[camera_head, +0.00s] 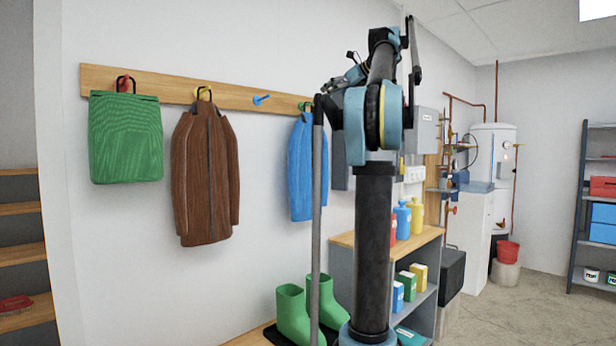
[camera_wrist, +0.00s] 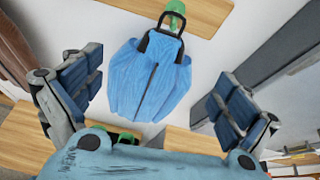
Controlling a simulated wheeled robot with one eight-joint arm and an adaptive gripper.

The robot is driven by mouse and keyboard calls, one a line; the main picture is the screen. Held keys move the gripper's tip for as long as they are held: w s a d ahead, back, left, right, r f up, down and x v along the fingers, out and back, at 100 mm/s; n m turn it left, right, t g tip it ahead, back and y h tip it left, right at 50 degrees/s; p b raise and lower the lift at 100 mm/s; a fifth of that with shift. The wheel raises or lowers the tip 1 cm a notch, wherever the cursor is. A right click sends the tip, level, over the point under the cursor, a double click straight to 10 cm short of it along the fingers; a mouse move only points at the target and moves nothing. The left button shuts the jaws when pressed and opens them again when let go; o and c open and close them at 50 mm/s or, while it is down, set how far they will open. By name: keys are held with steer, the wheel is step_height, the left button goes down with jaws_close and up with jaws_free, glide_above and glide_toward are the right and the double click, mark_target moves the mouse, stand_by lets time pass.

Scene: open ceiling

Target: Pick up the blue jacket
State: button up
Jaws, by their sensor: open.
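The blue jacket (camera_head: 300,170) hangs on the wall from the wooden peg rail, partly hidden behind my arm in the head view. In the wrist view the blue jacket (camera_wrist: 148,82) hangs by a black loop from a green peg (camera_wrist: 173,12). My gripper (camera_wrist: 155,95) is open, with one finger on each side of the jacket in that view. Neither finger appears to touch it, and nothing is between the fingers except the jacket beyond them. The fingertips cannot be made out clearly in the head view.
A brown jacket (camera_head: 205,175) and a green bag (camera_head: 125,138) hang left of the blue jacket on the rail (camera_head: 230,98). A blue peg (camera_head: 261,99) is empty. Green boots (camera_head: 293,312) stand below. A shelf (camera_head: 428,240) with bottles and boxes is to the right.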

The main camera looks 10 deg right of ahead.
steer(key=shift+m+t, duration=0.3)
steer(key=shift+m, duration=0.2)
steer(key=shift+w+r+x, duration=0.2)
steer(key=shift+r+x, duration=0.15)
steer(key=shift+x, duration=2.45)
steer(key=shift+w+r+x, duration=0.25)
steer(key=shift+r+x, duration=0.15)
steer(key=shift+x, duration=2.4)
steer(key=shift+w+r+x, duration=0.2)
steer(key=shift+r+x, duration=0.15)
steer(key=shift+x, duration=2.45)
steer(key=shift+d, duration=0.15)
steer(key=shift+c, duration=0.6)
steer(key=c, duration=2.1)
steer(key=shift+r, duration=0.1)
